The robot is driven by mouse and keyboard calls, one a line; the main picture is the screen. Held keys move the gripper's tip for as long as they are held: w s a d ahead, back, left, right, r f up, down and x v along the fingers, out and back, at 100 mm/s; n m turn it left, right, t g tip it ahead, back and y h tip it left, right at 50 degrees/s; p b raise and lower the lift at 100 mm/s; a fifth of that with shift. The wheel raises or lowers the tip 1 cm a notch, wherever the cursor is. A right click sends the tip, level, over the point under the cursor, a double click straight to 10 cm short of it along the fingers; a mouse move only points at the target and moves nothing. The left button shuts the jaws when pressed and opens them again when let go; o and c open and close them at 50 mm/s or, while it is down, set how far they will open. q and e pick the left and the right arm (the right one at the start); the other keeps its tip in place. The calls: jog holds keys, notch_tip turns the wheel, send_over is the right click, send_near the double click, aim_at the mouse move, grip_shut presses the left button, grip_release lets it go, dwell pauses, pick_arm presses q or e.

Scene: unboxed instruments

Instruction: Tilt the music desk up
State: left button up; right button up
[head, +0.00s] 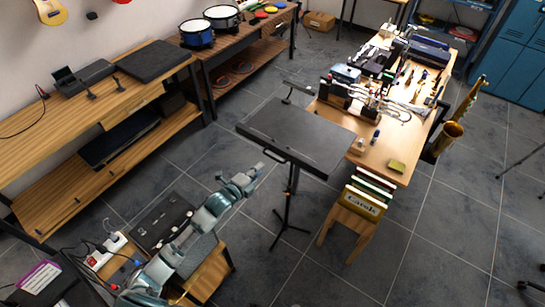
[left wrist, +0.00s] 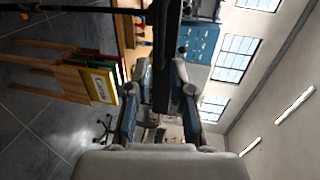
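The music desk (head: 305,133) is a dark flat panel on a black tripod stand (head: 288,205), in the middle of the head view. It lies close to flat, with a narrow lip along its near edge. My left gripper (head: 258,168) is just in front of the desk's near left edge. In the left wrist view the desk (left wrist: 162,50) shows edge-on as a dark upright band between the fingers of my left gripper (left wrist: 157,82). The fingers are spread, with gaps beside the band; contact cannot be made out. My right gripper is not in view.
A workbench (head: 398,165) with instruments and tools stands right of the desk. A wooden rack (head: 345,222) with books is below it. A wooden shelf unit (head: 60,130) is at the left. Open tiled floor surrounds the stand.

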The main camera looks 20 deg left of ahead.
aim_at(274, 158)
pick_arm(q)
jog(key=x, duration=1)
jog(key=shift+s+d, duration=0.15)
jog(key=shift+d, duration=0.15)
jog(key=shift+a, duration=0.15)
jog(key=shift+a, duration=0.1)
grip_shut()
